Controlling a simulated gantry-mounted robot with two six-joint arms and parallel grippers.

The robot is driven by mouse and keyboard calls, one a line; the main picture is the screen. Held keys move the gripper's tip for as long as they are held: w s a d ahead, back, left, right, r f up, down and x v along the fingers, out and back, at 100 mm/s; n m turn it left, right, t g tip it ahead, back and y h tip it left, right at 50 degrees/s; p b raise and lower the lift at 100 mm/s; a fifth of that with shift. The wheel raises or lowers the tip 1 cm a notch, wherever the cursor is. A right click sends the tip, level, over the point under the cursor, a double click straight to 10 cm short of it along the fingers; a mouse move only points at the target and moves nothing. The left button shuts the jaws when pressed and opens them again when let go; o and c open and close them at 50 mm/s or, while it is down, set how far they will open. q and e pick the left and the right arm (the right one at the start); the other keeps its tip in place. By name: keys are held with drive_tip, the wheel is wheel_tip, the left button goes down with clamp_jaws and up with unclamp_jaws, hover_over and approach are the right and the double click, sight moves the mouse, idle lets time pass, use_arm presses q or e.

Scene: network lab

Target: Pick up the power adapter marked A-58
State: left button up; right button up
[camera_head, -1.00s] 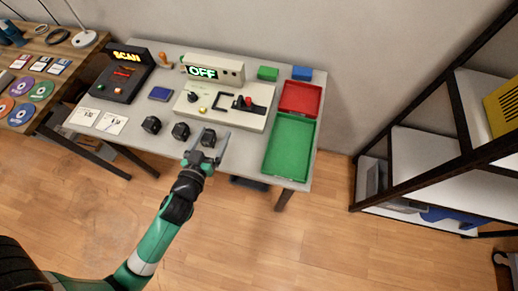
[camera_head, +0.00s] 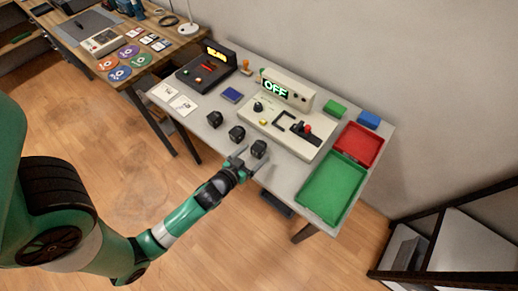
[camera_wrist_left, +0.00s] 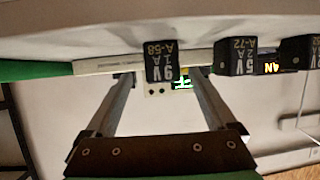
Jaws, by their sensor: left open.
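Three black power adapters stand in a row near the table's front edge. The one marked A-58 (camera_wrist_left: 160,62) is upside down in the left wrist view, with "9V 1A" beside the mark. In the head view it is the rightmost adapter (camera_head: 259,149). My left gripper (camera_head: 251,160) is open at the table's front edge, its fingers pointing at this adapter. In the wrist view the adapter shows between the two fingers (camera_wrist_left: 160,85), with a gap on each side. The adapter marked A-72 (camera_wrist_left: 236,57) is beside it; it is the middle one (camera_head: 237,133) in the head view.
The third adapter (camera_head: 214,119) stands farther left. Behind the row is a pale panel (camera_head: 285,125) with a lever and an OFF display (camera_head: 276,89). A green tray (camera_head: 332,190) and a red tray (camera_head: 359,145) lie to the right. A scanner (camera_head: 207,68) stands at the back left.

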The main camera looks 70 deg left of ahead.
sight(259, 148)
use_arm(q)
drive_tip(key=b+x, duration=0.1)
drive_tip(key=x, duration=0.4)
drive_tip(key=shift+s+a, duration=0.1)
drive_tip(key=shift+a, duration=0.05)
clamp_jaws()
